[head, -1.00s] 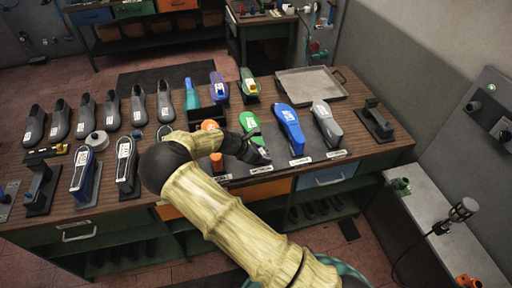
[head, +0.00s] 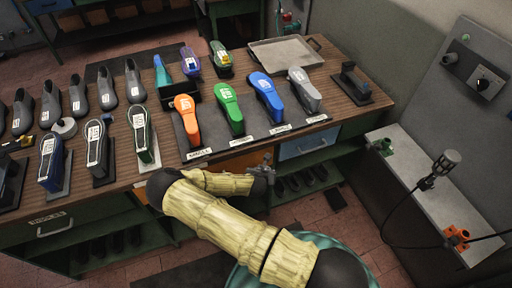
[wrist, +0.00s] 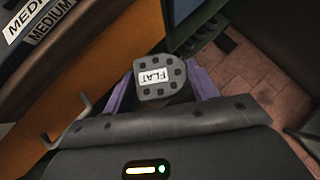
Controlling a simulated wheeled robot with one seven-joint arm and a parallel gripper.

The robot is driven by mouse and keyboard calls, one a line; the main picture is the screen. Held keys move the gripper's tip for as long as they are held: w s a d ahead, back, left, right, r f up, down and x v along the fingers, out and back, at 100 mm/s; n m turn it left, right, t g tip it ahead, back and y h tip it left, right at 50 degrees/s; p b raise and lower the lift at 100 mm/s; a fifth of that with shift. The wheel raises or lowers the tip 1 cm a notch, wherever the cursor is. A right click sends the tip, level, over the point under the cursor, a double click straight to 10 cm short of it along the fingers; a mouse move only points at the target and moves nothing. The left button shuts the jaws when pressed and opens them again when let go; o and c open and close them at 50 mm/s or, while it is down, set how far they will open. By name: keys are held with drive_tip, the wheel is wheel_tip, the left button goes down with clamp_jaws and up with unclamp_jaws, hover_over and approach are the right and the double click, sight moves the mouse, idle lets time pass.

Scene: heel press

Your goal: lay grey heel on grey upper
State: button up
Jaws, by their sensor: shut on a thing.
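My gripper (head: 264,172) is in front of the workbench's front edge, below the row of coloured shoe uppers. In the wrist view its purple fingers (wrist: 160,98) are shut on a grey heel (wrist: 158,78) with a white "FLAT" label and dark dots. The heel is hard to make out in the head view. The grey upper (head: 304,90) stands at the right end of the row, tilted, with a white label on it. My gripper is apart from it, lower and to its left.
Blue (head: 267,95), green (head: 230,106) and orange (head: 187,117) uppers stand left of the grey one, with labels in front. A metal tray (head: 285,53) lies behind, a black stand (head: 352,84) to the right. Drawer handles (wrist: 70,128) are close to my gripper.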

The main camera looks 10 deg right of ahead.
drive_tip(key=s+d+f+n+y+b, duration=0.2)
drive_tip(key=s+f+n+y+b, duration=0.1)
drive_tip(key=s+f, duration=0.3)
drive_tip(key=shift+s+n+t+y, duration=0.35)
drive_tip(key=shift+s+n, duration=0.25)
drive_tip(key=shift+s, duration=0.25)
drive_tip(key=shift+a, duration=0.15)
drive_tip(key=shift+s, duration=0.1)
